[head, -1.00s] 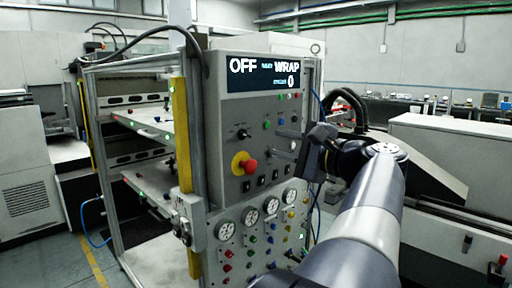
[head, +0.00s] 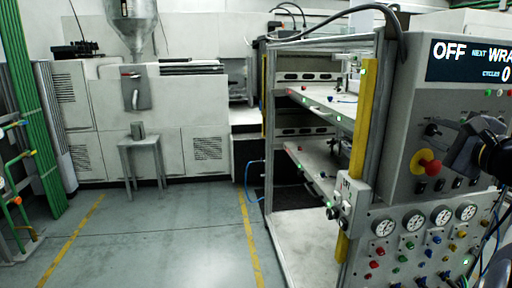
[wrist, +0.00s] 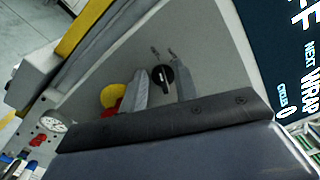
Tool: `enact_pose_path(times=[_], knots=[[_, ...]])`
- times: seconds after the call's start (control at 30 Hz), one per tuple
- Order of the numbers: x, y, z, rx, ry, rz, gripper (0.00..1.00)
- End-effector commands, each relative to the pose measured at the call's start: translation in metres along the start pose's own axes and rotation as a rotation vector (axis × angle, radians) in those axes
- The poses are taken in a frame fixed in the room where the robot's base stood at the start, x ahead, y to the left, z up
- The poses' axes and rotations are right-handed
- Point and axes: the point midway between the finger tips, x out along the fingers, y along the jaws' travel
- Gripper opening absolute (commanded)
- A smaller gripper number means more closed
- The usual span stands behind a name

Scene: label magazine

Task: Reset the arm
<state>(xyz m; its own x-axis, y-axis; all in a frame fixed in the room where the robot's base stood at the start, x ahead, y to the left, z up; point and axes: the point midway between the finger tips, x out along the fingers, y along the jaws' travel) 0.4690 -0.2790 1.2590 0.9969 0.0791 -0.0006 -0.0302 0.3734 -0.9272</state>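My gripper (head: 452,152) is at the right edge of the head view, in front of the grey control panel (head: 402,110). In the wrist view my gripper (wrist: 162,88) has its two grey fingers apart with nothing held between them. A black selector knob (wrist: 162,74) on the panel shows in the gap between the fingers; I cannot tell whether they touch it. The red and yellow stop button (wrist: 110,97) is partly hidden behind the left finger. It also shows in the head view (head: 427,163). The display (head: 470,62) reads OFF, NEXT WRAP, CYCLES 0.
Gauges (head: 414,221) and coloured buttons line the lower panel. A metal frame rack with shelves (head: 318,100) and a yellow post (head: 362,120) stands left of it. The floor (head: 165,235) at left is clear.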

Motion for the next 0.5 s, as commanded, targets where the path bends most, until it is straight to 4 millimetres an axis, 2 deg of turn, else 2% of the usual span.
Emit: enact_pose_path(times=[0.37, 0.5], knots=[[-0.002, 0.000, 0.000, 0.004, 0.001, -0.001, 0.29], [-0.012, 0.000, -0.001, -0.007, 0.003, -0.002, 0.29]])
